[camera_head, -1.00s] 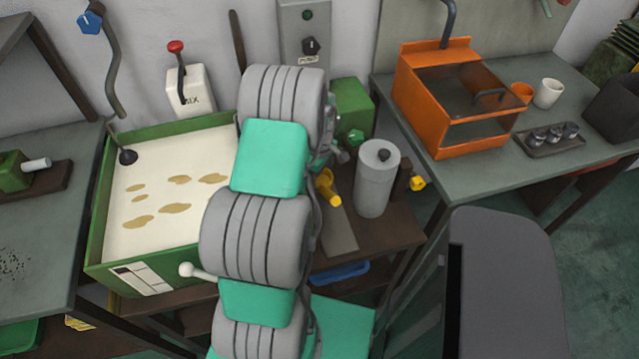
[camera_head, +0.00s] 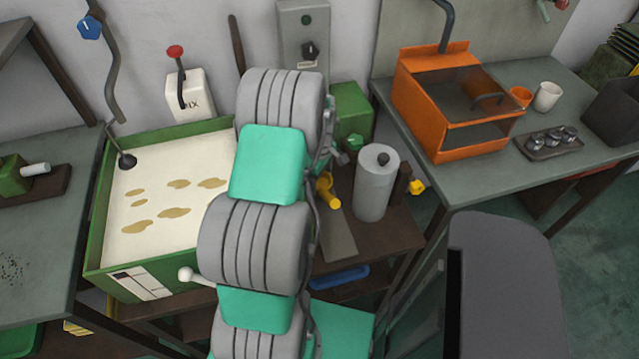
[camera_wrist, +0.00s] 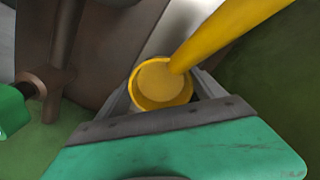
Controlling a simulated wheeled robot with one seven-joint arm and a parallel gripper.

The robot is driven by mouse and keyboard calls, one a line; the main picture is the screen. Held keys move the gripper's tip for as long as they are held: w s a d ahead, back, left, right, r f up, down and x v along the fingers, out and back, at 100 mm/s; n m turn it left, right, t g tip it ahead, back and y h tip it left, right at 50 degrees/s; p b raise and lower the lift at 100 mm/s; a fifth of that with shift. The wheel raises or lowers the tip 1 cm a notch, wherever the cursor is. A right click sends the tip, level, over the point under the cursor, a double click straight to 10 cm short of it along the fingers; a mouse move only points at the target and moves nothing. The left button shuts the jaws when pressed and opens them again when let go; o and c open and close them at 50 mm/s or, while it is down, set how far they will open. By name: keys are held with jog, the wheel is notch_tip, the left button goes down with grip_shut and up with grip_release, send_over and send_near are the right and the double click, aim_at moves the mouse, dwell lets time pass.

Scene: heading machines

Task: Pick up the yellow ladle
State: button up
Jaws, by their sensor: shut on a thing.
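The yellow ladle shows in the wrist view (camera_wrist: 158,82), with its round cup between the fingers and its handle running up to the right. My gripper (camera_wrist: 166,98) is shut on the ladle at its cup. In the head view the ladle (camera_head: 328,191) shows just right of my arm, above the brown bench. My gripper is mostly hidden behind my arm there. Exactly where the fingers touch the cup is hard to tell.
A grey cylinder (camera_head: 375,183) stands close right of the ladle. A green vat (camera_head: 150,276) of cream liquid lies left of my arm. An orange box (camera_head: 480,150) stands on the right table (camera_head: 470,180). A green box (camera_head: 353,112) stands behind.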

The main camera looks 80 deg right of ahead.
aim_at(335, 199)
notch_tip(335, 199, up, 3)
jog(key=shift+s, duration=0.1)
jog(key=a+r, duration=0.1)
jog(key=s+a+r, duration=0.1)
jog(key=r, duration=0.1)
jog(key=s+a+r, duration=0.1)
jog(key=shift+a+r+b, duration=0.2)
jog(key=shift+r+b, duration=0.1)
jog(key=shift+b, duration=0.1)
jog(key=s+a+r, duration=0.1)
jog(key=a, duration=0.2)
jog(key=s+a+r, duration=0.2)
jog(key=s+a+r+b, duration=0.1)
jog(key=s+a, duration=0.1)
jog(key=a, duration=0.1)
jog(key=shift+a+r, duration=0.35)
jog(key=shift+r, duration=0.05)
jog(key=o, duration=0.9)
jog(key=c, duration=0.6)
